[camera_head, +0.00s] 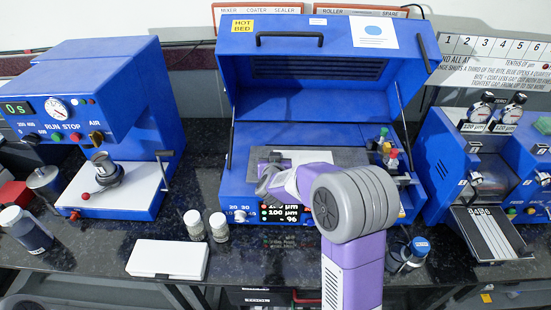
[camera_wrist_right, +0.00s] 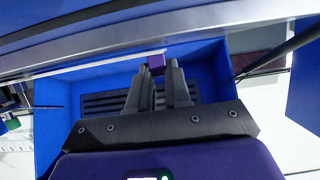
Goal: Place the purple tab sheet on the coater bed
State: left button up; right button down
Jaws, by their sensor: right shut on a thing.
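The coater (camera_head: 300,70) is the blue machine in the middle of the head view, with its lid raised. Its dark flat bed (camera_head: 345,155) lies inside, partly covered by my right arm. A pale sheet (camera_head: 318,156) shows over the bed behind my right gripper (camera_head: 268,172). In the right wrist view my right gripper (camera_wrist_right: 160,75) is shut on the sheet's small purple tab (camera_wrist_right: 156,64). A thin pale edge (camera_wrist_right: 100,65), seen nearly edge-on, runs left from the tab. I cannot tell whether the sheet touches the bed. My left gripper is not in view.
Small coloured-top bottles (camera_head: 392,160) stand at the coater's right side. Two jars (camera_head: 194,225) and a white box (camera_head: 168,259) sit in front. A blue press (camera_head: 90,100) stands left and a blue roller machine (camera_head: 470,150) right. The lid's side struts flank the opening.

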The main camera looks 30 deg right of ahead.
jog(key=c, duration=1.1)
grip_release()
jog(key=shift+f, duration=0.1)
jog(key=shift+r, duration=0.25)
jog(key=shift+r+p, duration=0.5)
jog(key=p+v, duration=0.3)
jog(key=v, duration=0.9)
jog(key=shift+f, duration=0.1)
